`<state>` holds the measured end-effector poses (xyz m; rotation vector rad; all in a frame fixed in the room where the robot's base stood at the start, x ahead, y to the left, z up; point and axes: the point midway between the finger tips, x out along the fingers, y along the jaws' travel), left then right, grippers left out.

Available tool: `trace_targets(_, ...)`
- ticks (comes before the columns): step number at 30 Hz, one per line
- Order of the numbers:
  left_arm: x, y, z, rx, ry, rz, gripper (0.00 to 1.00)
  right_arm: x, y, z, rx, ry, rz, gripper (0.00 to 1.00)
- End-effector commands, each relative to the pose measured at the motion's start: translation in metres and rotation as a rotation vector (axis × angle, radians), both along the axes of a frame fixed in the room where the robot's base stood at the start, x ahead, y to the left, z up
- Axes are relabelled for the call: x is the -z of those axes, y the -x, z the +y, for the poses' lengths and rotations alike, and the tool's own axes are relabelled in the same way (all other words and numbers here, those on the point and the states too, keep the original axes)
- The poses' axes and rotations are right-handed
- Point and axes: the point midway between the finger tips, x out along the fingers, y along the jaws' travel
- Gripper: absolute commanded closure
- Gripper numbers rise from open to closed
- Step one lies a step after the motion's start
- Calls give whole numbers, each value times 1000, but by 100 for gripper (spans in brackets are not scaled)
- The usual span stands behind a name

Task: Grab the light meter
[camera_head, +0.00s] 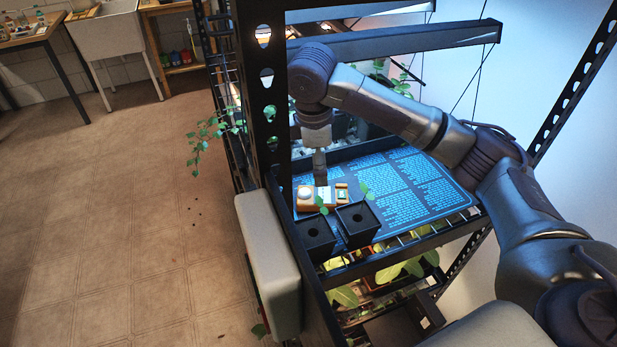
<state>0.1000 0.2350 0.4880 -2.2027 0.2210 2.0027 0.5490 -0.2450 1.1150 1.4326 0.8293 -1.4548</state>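The light meter (302,204), an orange device with a pale round dome and a small display end, lies on the blue printed mat (410,180) on the rack shelf. My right arm reaches in from the right. My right gripper (320,180) points down over the middle of the meter and hides part of it. The fingers look narrow from this angle. I cannot tell whether they touch the meter or how far they are apart. My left gripper is not in view.
Two black square pots (316,240) (358,224) stand in front of the meter, close to it. A perforated black rack post (268,100) rises just left of the arm. A shelf bar (400,40) crosses above. Lower shelves hold leafy plants.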

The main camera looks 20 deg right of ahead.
Motion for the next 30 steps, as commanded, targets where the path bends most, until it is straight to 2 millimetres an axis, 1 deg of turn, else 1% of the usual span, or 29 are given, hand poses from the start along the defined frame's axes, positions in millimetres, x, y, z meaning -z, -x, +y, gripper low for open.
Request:
trace_targets(2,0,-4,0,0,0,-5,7,1,0,0,0,1,0,0)
trace_targets(5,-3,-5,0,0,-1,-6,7,9,-1,-2,1,0,2,0)
trace_targets(8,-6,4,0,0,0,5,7,27,-1,-5,1,2,5,0)
trace_targets(12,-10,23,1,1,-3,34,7,54,-4,-9,2,1,3,0)
trace_targets(16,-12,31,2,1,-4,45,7,74,-7,-11,0,0,2,0)
trace_targets(20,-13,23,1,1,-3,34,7,84,-8,-12,0,0,0,0)
trace_targets(23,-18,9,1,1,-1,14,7,89,-9,-13,0,1,1,0)
trace_targets(25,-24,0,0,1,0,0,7,97,-12,-15,3,1,3,0)
trace_targets(27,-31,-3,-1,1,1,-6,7,108,-15,-17,3,2,4,0)
trace_targets(30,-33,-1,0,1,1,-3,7,123,-17,-19,0,0,2,0)
